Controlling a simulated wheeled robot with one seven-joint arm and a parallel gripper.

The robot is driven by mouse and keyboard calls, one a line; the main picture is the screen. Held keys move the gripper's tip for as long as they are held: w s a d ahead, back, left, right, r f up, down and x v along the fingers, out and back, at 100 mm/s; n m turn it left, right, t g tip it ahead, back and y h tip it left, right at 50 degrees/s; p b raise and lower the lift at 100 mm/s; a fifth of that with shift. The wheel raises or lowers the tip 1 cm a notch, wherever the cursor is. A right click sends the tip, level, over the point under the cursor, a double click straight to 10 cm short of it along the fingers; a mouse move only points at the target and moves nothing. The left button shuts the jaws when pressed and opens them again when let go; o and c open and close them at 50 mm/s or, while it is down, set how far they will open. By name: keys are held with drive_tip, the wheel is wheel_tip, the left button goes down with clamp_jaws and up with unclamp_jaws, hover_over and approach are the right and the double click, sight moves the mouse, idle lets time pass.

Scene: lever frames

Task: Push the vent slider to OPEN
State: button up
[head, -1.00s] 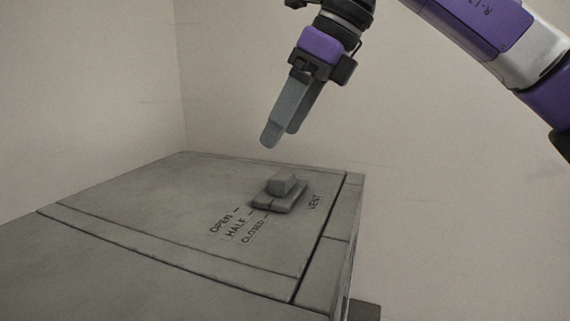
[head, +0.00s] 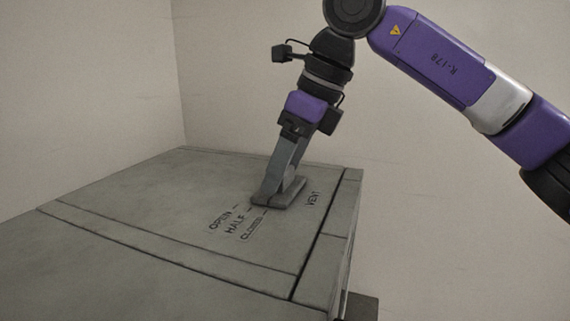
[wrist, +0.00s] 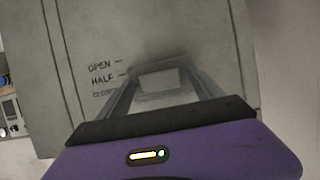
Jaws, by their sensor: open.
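The vent slider (head: 289,199) is a small grey block on a low base on top of the grey cabinet. Its raised knob (wrist: 162,82) shows in the wrist view between my two fingers. My gripper (head: 276,197) is open and lowered to the slider, with one finger on each side of the knob. Whether the fingers touch it is unclear. The labels OPEN (head: 220,221), HALF (head: 235,226) and CLOSED (head: 252,229) stand beside the slider, each with a short mark. My fingers hide most of the knob in the head view, and its exact setting is unclear.
The cabinet top (head: 130,205) is flat and bare around the slider, with dark panel seams. Plain walls stand behind. Part of some equipment (wrist: 9,105) shows at the wrist view's left edge.

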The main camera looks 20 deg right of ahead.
clamp_jaws()
drive_tip(key=shift+w+a+p, duration=0.5)
drive_tip(key=shift+w+a, duration=1.4)
drive_tip(key=shift+w, duration=0.05)
unclamp_jaws()
drive_tip(key=shift+a, duration=0.1)
drive_tip(key=v, duration=0.7)
drive_tip(key=shift+r+b, duration=0.35)
drive_tip(key=shift+b, duration=0.1)
drive_tip(key=shift+s, duration=0.1)
